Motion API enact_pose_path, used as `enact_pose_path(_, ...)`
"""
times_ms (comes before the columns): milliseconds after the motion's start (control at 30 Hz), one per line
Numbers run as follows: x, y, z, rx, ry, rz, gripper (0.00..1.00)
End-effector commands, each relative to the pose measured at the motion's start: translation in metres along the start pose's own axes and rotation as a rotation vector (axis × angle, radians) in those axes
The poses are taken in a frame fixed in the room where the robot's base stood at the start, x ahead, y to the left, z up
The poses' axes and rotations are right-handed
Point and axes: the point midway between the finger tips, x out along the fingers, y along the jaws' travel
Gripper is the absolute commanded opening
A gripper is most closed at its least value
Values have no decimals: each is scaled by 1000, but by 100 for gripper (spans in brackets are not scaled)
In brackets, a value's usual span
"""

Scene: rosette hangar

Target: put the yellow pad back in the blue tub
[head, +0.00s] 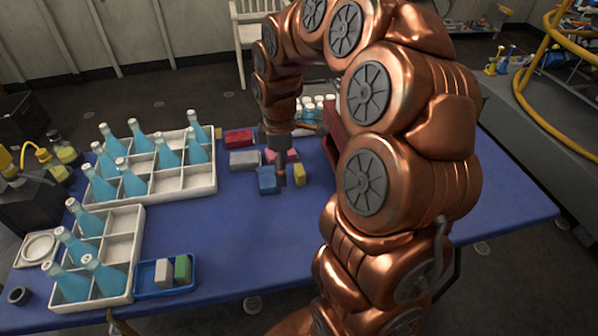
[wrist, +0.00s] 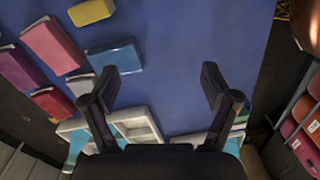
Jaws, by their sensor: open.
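The yellow pad (head: 299,174) stands on the blue table cloth near the far edge, just right of a blue pad (head: 267,181). In the wrist view the yellow pad (wrist: 91,12) lies at the upper left, outside my fingers. My gripper (head: 281,174) is close to the pads in the head view, partly overlapping them. In the wrist view its two fingers (wrist: 162,88) are apart, with only blue cloth and part of a white crate between them. The blue tub (head: 150,292), a shallow tray at the front left, holds a pale grey pad (head: 163,272) and a green pad (head: 183,268).
Red (head: 239,138), grey (head: 244,160) and pink pads (head: 271,154) lie around the yellow one. White divided crates (head: 190,190) with pale blue bottles fill the left side. Small white-capped bottles (head: 318,108) stand behind. The middle of the cloth is clear.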

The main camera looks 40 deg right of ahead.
Motion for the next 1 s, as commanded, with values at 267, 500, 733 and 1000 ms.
enact_pose_path(267,17,73,27,-165,5,38,86)
enact_pose_path(500,28,90,37,-209,-1,47,86)
enact_pose_path(733,49,90,36,-210,-1,46,86)
enact_pose_path(1000,73,90,37,-209,-2,41,86)
